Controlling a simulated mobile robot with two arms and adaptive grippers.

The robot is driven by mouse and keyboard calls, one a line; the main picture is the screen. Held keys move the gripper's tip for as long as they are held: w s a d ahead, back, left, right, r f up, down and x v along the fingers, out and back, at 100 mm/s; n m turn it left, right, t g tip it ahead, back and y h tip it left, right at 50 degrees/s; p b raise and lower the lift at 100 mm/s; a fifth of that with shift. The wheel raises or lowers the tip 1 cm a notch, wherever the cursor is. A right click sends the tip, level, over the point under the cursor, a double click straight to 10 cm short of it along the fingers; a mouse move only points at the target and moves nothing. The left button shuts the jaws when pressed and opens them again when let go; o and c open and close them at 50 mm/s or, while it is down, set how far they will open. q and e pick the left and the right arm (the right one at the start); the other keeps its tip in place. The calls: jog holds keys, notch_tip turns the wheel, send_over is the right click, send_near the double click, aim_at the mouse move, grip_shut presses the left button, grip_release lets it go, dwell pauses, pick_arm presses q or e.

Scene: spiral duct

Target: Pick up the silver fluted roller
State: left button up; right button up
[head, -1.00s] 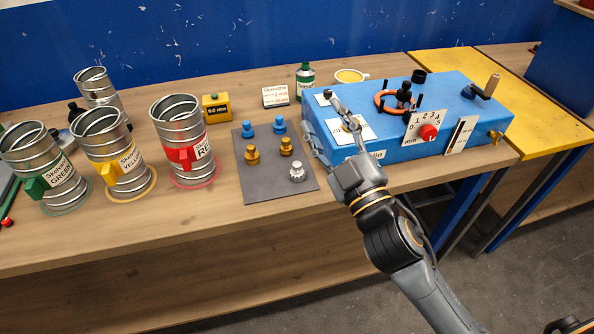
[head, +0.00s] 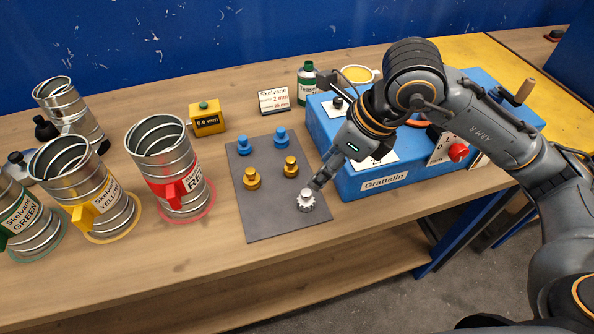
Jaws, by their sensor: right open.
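The silver fluted roller (head: 306,201) stands upright at the front right of the dark grey mat (head: 262,222). My right gripper (head: 318,184) is just above and behind the roller, with its fingers pointing down toward it. Its fingers are apart; from this angle I cannot tell whether they touch the roller's top. Two gold rollers (head: 252,179) and two blue rollers (head: 281,134) stand on the same mat behind the silver one. My left gripper does not show.
The blue machine (head: 385,183) stands right of the mat, partly hidden by my right arm. Metal duct cans with red (head: 172,165), yellow (head: 82,185) and green tags stand at the left. A yellow gauge box (head: 207,122) and a sign (head: 274,99) stand behind.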

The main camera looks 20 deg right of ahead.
aim_at(309, 193)
jog(key=x, duration=0.4)
jog(key=p+x, duration=0.1)
jog(key=x, duration=0.1)
jog(key=shift+s+d+f, duration=0.1)
jog(key=shift+d+f, duration=0.15)
jog(key=shift+f, duration=0.2)
jog(key=x, duration=0.1)
jog(key=p+x, duration=0.1)
jog(key=x, duration=0.1)
jog(key=shift+d, duration=0.3)
jog(key=p+x, duration=0.1)
jog(key=x, duration=0.1)
jog(key=shift+w+f, duration=0.25)
jog(key=shift+f, duration=0.05)
jog(key=shift+w+f, duration=0.1)
jog(key=shift+f, duration=0.2)
jog(key=shift+c, duration=0.2)
grip_shut()
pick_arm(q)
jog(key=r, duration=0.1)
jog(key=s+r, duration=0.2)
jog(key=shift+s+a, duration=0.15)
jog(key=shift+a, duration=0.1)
